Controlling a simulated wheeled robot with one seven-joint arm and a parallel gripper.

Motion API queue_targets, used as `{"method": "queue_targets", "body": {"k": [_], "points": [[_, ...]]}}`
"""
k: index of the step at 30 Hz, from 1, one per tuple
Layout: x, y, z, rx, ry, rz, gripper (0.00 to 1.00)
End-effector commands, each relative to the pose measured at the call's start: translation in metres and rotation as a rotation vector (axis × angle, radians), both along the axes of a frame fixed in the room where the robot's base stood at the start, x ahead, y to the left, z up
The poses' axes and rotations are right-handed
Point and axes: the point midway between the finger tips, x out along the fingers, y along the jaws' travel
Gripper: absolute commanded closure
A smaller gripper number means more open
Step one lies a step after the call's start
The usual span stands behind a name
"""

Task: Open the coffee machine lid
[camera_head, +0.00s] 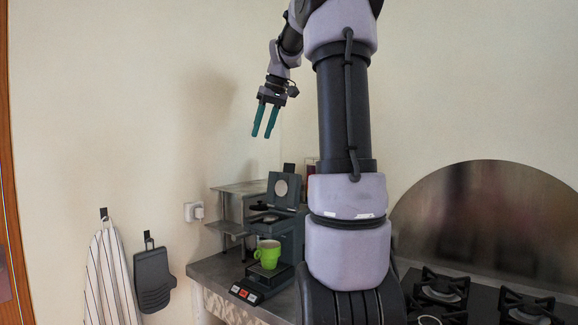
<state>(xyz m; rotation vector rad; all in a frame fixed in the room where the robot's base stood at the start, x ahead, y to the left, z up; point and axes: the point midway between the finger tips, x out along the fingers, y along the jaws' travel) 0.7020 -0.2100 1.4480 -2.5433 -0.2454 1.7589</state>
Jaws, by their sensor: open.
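The dark grey coffee machine (289,236) stands on the counter, partly hidden behind my arm. Its lid (284,189) appears raised, standing nearly upright at the top of the machine, with a pale round disc on the face towards me. My gripper (262,135) is up in the air, above and a little left of the lid in the picture and clear of it. Its two teal fingers point down, apart and empty. A green mug (268,258) sits on the machine's front base, above the buttons.
A metal shelf (234,187) stands left of the machine on the counter (215,268). A socket with a plug (194,211) is on the wall. A striped towel (108,275) and a dark grey mitt (153,280) hang at left. A gas stove (480,300) lies right.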

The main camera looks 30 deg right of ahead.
Motion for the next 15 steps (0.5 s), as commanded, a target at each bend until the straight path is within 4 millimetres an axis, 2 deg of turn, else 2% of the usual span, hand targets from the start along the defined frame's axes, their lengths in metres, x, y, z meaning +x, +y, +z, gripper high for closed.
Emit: {"method": "queue_targets", "body": {"k": [1, 3, 6, 9, 12, 15], "points": [[0.019, -0.028, -0.001, 0.006, 0.01, 0.02, 0.59], [0.038, -0.061, -0.003, 0.012, 0.018, 0.07, 0.59], [0.059, -0.109, -0.009, 0.026, 0.018, 0.131, 0.59], [0.072, -0.149, -0.015, 0.041, 0.008, 0.182, 0.59], [0.077, -0.176, -0.021, 0.051, -0.002, 0.216, 0.59], [0.079, -0.191, -0.025, 0.056, -0.01, 0.235, 0.59]]}}
